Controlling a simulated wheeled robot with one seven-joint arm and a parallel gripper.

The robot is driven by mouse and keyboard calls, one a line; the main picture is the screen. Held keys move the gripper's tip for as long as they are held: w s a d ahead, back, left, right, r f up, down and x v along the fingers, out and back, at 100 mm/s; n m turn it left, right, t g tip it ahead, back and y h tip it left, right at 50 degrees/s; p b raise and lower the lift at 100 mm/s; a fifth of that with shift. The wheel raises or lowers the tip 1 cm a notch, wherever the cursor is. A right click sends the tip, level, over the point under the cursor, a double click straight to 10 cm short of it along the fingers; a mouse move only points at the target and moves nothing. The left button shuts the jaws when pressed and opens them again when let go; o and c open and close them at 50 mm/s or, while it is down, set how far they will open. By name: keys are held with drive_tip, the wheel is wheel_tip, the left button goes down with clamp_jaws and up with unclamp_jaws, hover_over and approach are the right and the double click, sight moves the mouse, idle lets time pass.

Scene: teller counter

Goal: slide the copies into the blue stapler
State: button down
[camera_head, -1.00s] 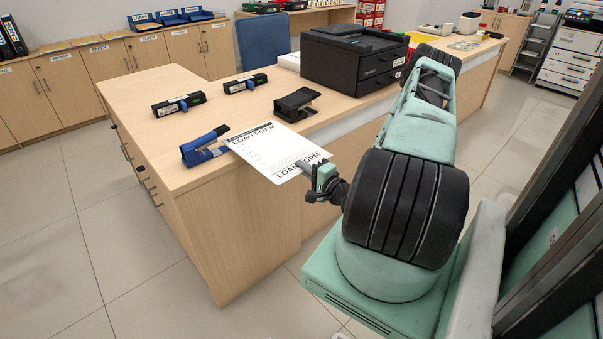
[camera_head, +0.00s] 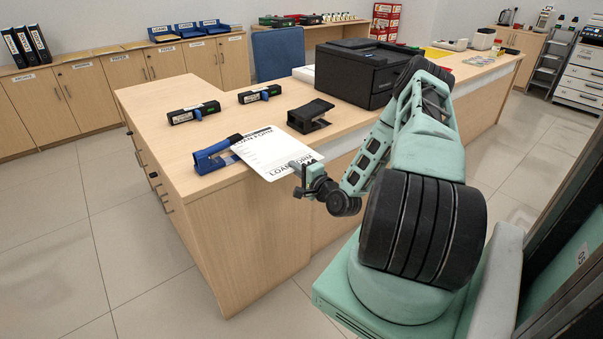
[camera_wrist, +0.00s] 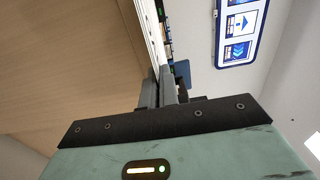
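The copies (camera_head: 268,155) are white sheets headed "LOAN FORM", held out flat over the front edge of the counter. My gripper (camera_head: 300,174) is shut on their near right edge. In the wrist view the fingers (camera_wrist: 165,90) pinch the sheets (camera_wrist: 152,30), seen almost edge-on. The blue stapler (camera_head: 214,158) stands at the counter's front left corner. The left edge of the copies is at the stapler's right end and covers part of it. I cannot tell whether the edge is inside the jaw.
A black punch-like device (camera_head: 311,115) stands just behind the copies. Two black devices with blue parts (camera_head: 193,113) (camera_head: 260,94) lie farther back. A black printer (camera_head: 360,73) stands to the right. The counter (camera_head: 150,98) is bare at the left.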

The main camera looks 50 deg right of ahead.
sight(272, 164)
drive_tip(key=b+x, duration=0.1)
drive_tip(key=x, duration=0.5)
drive_tip(key=shift+w+f, duration=0.2)
drive_tip(key=shift+w, duration=0.05)
drive_tip(key=shift+w+a, duration=0.2)
drive_tip(key=shift+a, duration=0.55)
drive_tip(key=shift+w+a, duration=0.2)
drive_tip(key=shift+a, duration=0.6)
drive_tip(key=shift+w+a+f, duration=0.15)
drive_tip(key=shift+a+f, duration=0.05)
drive_tip(key=shift+a, duration=0.45)
drive_tip(key=shift+f, duration=0.2)
drive_tip(key=c, duration=1.6)
unclamp_jaws()
